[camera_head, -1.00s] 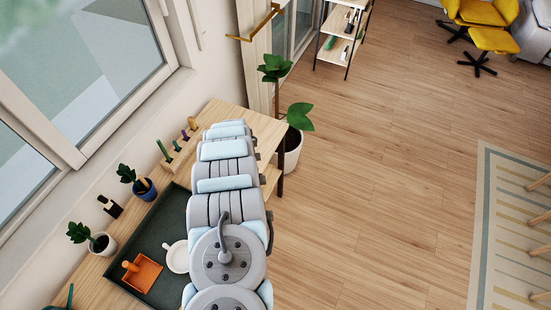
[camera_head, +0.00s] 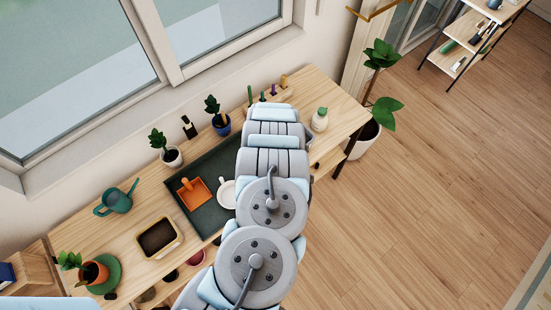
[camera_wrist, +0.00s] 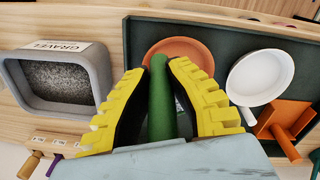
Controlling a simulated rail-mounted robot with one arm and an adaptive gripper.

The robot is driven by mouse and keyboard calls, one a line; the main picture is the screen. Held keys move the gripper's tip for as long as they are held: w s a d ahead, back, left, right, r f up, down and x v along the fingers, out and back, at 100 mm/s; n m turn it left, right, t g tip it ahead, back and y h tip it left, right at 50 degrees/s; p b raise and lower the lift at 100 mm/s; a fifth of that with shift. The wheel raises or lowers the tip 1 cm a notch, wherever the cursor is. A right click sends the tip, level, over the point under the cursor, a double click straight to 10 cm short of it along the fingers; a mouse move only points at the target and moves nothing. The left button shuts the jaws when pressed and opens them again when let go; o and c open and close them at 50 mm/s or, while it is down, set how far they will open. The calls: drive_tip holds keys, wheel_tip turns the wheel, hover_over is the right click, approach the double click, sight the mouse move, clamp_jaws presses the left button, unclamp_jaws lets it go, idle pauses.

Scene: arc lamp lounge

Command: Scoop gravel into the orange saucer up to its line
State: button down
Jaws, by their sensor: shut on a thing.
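My gripper (camera_wrist: 157,72), with yellow ridged fingers, is shut on an upright-looking green handle (camera_wrist: 160,105) in the wrist view. The handle's lower end is hidden, so I cannot tell whether it is clear of the rack. The orange saucer (camera_wrist: 180,48) is a round dish on the dark tray, beyond the fingertips. A grey bin labelled GRAVEL (camera_wrist: 58,75) holds dark gravel, left of the gripper. A white round pan (camera_wrist: 258,78) and an orange square scoop (camera_wrist: 284,122) lie right on the tray. In the head view my arm hides the gripper, saucer and bin.
The dark tray (camera_head: 212,222) lies on the wooden table (camera_head: 75,238). A labelled rack (camera_wrist: 80,142) with coloured handles stands by the wall. Potted plants, a teal watering can (camera_head: 117,200), a soil box (camera_head: 158,238) and a pale bottle (camera_head: 320,119) stand around.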

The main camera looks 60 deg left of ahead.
drive_tip(key=shift+f+b, duration=1.4)
drive_tip(key=shift+f, duration=0.75)
drive_tip(key=shift+s+a+r+t+h+b, duration=0.2)
drive_tip(key=shift+r+t+h+b, duration=0.35)
drive_tip(key=shift+b, duration=0.85)
drive_tip(key=shift+s+a+r+t+h+b, duration=0.2)
drive_tip(key=shift+t+h+b, duration=0.6)
drive_tip(key=shift+b, duration=0.6)
drive_tip(key=shift+s+a+r+t+h+b, duration=0.2)
drive_tip(key=shift+t+h+b, duration=0.4)
drive_tip(key=shift+b, duration=0.25)
drive_tip(key=shift+s+a+r+t+h+b, duration=0.1)
drive_tip(key=shift+a+r+t+h+b, duration=0.1)
drive_tip(key=shift+t+h+b, duration=0.4)
drive_tip(key=shift+s+a+t+h+b, duration=0.25)
drive_tip(key=shift+t+h+b, duration=0.35)
drive_tip(key=shift+b, duration=1.8)
drive_tip(key=shift+s+a+t+h+b, duration=0.45)
drive_tip(key=shift+h+b, duration=0.4)
drive_tip(key=shift+b, duration=3.15)
